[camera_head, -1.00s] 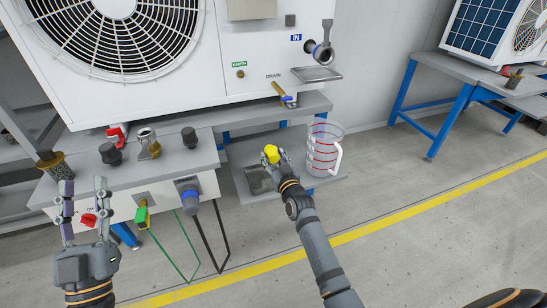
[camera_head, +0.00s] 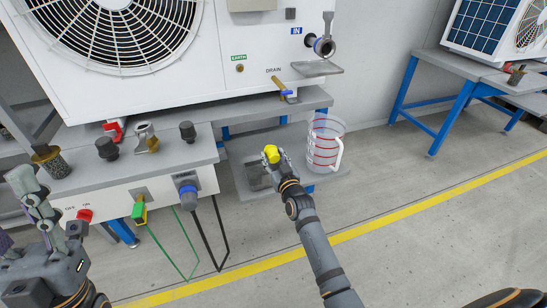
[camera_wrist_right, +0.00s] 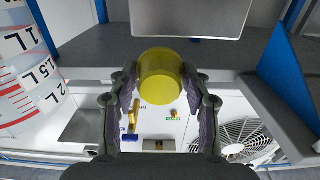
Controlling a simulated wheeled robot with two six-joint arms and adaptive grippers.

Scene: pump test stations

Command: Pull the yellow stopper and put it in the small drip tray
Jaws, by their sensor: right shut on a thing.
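The yellow stopper (camera_head: 271,153) is between the fingers of my right gripper (camera_head: 271,157), over the low shelf. In the right wrist view the stopper (camera_wrist_right: 160,78) sits upright between both fingers of the gripper (camera_wrist_right: 160,92). A small grey tray (camera_head: 257,185) lies on the low shelf beneath and left of my right gripper; the gripper partly hides it. It also shows in the right wrist view (camera_wrist_right: 190,14). Another shallow tray (camera_head: 325,69) is fixed under the IN port. My left gripper (camera_head: 40,205) is at the left edge, seen side-on; its opening is unclear.
A clear measuring jug (camera_head: 324,146) with red marks stands on the low shelf, right of my right gripper. The blue-handled drain valve (camera_head: 287,94) is above. A bench (camera_head: 120,172) with several dark knobs and fittings stands left. The floor in front is clear.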

